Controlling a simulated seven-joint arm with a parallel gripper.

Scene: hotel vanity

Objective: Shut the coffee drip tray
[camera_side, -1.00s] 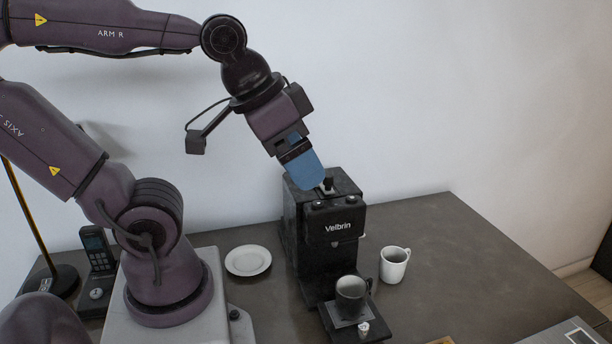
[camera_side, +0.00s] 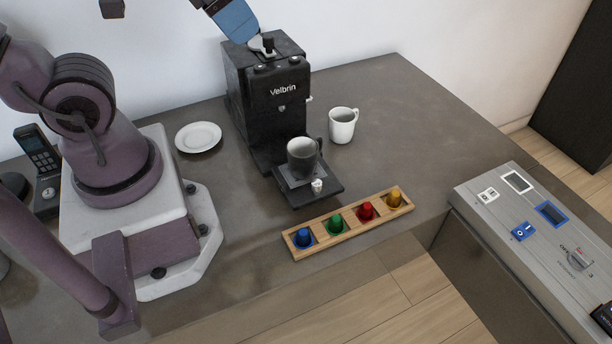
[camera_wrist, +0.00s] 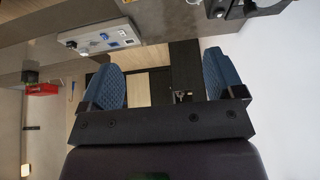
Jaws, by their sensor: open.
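The black coffee machine (camera_side: 278,105), marked Velbrin, stands against the back wall. Its dark drip tray (camera_side: 312,197) sticks out at the front, low down.
A wooden rack (camera_side: 350,222) with several coloured capsules lies in front of the tray. A white mug (camera_side: 342,125) stands right of the machine, a white saucer (camera_side: 198,137) left. A grey panel (camera_side: 540,245) with switches is at the right. The counter's right back is clear.

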